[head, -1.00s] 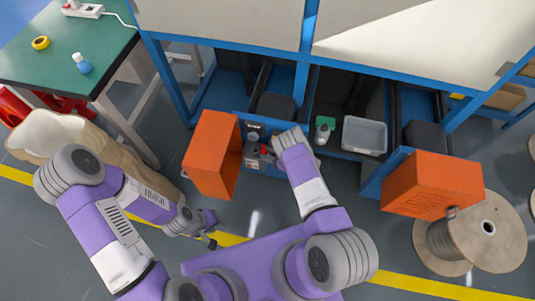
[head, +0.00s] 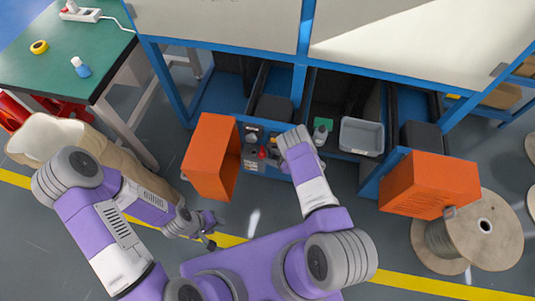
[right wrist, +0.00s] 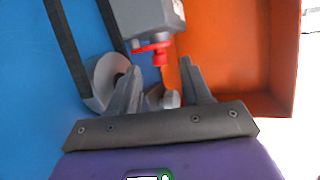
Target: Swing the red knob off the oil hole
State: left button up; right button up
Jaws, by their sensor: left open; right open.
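The red knob (head: 262,153) sits on a small grey device at the front of the blue machine, beside the open orange door. In the right wrist view the red knob (right wrist: 158,50) is under a grey housing (right wrist: 148,15), just beyond my right fingertips. My right gripper (right wrist: 160,75) is open, its fingers apart with nothing seen gripped between them. In the head view the right gripper's fingers are mostly hidden by its own wrist, right of the knob. My left gripper (head: 212,230) is open and empty, low over the floor at the left. I cannot make out the oil hole.
The orange door (head: 212,155) stands open left of the knob, and a second orange door (head: 430,185) stands at the right. A cable spool (head: 470,240) stands on the floor at right.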

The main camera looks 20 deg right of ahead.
aim_at(264, 154)
jog(key=p+v, duration=0.1)
jog(key=v, duration=0.3)
jog(key=shift+s+d+r, duration=0.15)
jog(key=shift+s, duration=0.1)
jog(key=s+a+f+m+t+b, duration=0.1)
jog(key=s+a+f+m+t, duration=0.1)
jog(key=s+a+f+t, duration=0.15)
jog(key=w+t+h+b, duration=0.1)
jog(key=w, duration=0.1)
jog(key=w+a+m+t+h+b, duration=0.1)
jog(key=w, duration=0.2)
jog(key=w+a+t+h+b, duration=0.1)
jog(key=w, duration=0.2)
jog(key=shift+w+r+m+t, duration=0.15)
jog(key=shift+w+m+t, duration=0.05)
jog(key=shift+m+t, duration=0.2)
jog(key=shift+c, duration=0.2)
